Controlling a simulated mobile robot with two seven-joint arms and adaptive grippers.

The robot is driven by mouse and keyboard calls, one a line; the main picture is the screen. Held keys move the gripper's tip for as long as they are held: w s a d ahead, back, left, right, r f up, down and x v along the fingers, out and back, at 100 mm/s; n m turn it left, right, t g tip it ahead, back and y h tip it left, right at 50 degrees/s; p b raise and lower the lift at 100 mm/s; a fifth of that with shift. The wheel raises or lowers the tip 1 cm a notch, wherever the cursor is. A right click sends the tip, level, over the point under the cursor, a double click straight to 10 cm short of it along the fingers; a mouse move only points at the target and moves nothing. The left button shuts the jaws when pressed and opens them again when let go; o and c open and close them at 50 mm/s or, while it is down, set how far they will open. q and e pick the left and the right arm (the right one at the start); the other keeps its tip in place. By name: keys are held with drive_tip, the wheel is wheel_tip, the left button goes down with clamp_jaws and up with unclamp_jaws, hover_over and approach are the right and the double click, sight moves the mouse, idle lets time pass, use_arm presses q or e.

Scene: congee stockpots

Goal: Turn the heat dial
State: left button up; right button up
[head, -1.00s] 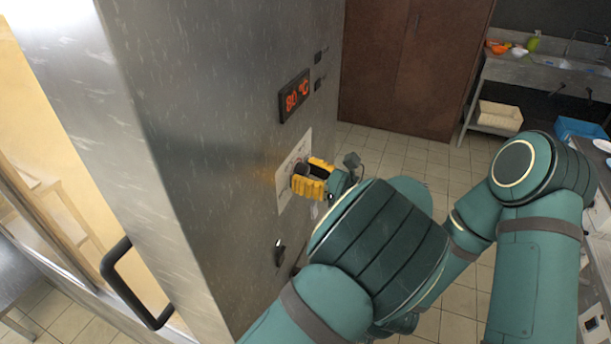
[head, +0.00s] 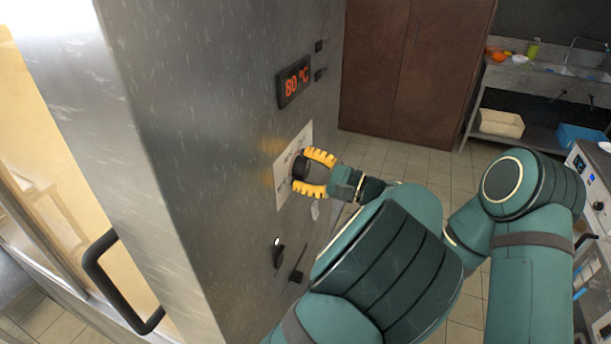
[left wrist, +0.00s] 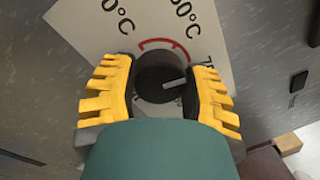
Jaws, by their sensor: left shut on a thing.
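The heat dial (head: 301,168) is a round black knob on a white printed plate (head: 282,187) on the steel cabinet's side. In the left wrist view the dial (left wrist: 160,78) has a pale pointer mark aimed to the right. A red arc and temperature numbers are printed around it. My left gripper (head: 318,172) has yellow fingers, one above and one below the dial in the head view. It is shut on the dial, with the fingers on its two sides in the left wrist view (left wrist: 163,85). My right gripper is not in view.
A red display (head: 294,88) reading 80 °C is above the plate. Small black switches (head: 278,252) sit below it. A dark door handle (head: 115,285) sticks out at lower left. A sink counter (head: 540,75) stands at the back right. Tiled floor (head: 385,160) is clear behind.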

use_arm(q)
drive_tip(key=n+b, duration=0.2)
drive_tip(key=n, duration=0.1)
drive_tip(key=n+g+b, duration=0.1)
drive_tip(key=n, duration=0.1)
drive_tip(key=shift+a+f, duration=0.1)
drive_tip(key=shift+f, duration=0.25)
drive_tip(key=shift+n+g+b, duration=0.3)
drive_tip(key=shift+n+b, duration=1.05)
drive_tip(key=shift+n, duration=0.65)
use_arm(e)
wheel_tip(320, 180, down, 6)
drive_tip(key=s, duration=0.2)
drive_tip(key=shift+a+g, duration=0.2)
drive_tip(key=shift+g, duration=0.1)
use_arm(q)
drive_tip(key=shift+r, duration=0.1)
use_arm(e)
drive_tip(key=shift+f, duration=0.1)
use_arm(q)
drive_tip(key=o, duration=1.2)
drive_tip(key=shift+o, duration=0.2)
drive_tip(key=shift+r, duration=0.2)
